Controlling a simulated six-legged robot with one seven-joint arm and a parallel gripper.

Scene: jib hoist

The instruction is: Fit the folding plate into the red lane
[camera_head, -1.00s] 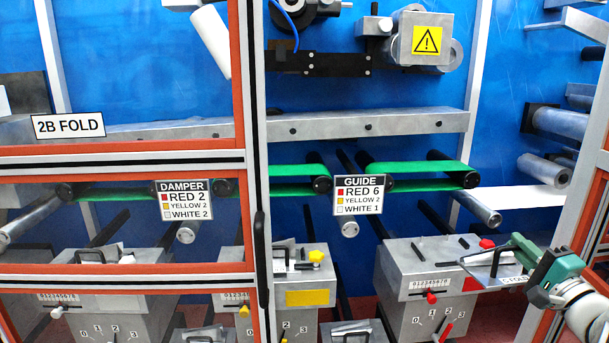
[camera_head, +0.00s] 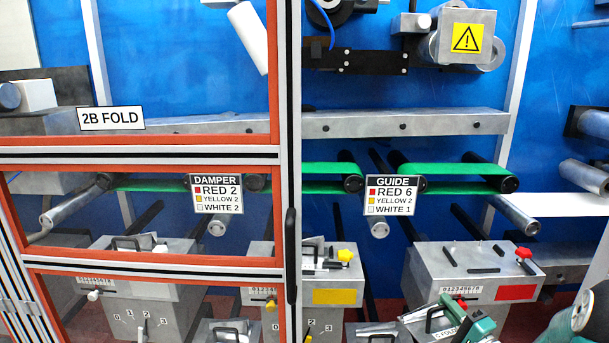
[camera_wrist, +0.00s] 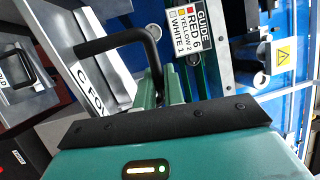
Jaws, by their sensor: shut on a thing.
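My gripper (camera_head: 464,318) is at the bottom right of the head view, shut on the black handle of a grey folding plate (camera_head: 418,314). The plate carries a white label, partly readable as "C FOLD". In the wrist view, the teal fingers (camera_wrist: 161,88) close on the handle, with the plate (camera_wrist: 115,68) to their left. The red lane is the grey box (camera_head: 430,275) with a red knob (camera_head: 524,253) and red panel (camera_head: 516,292). Its top is uncovered, with thin pins and black bars. The plate is in front of and below that top, apart from it in the picture.
Left of the red lane stands a box with a yellow knob (camera_head: 345,255) and yellow panel (camera_head: 334,296). Other handled plates (camera_head: 230,333) show along the bottom edge. An orange-framed door (camera_head: 287,200) covers the left side. A GUIDE sign (camera_head: 391,195) and green belts hang above.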

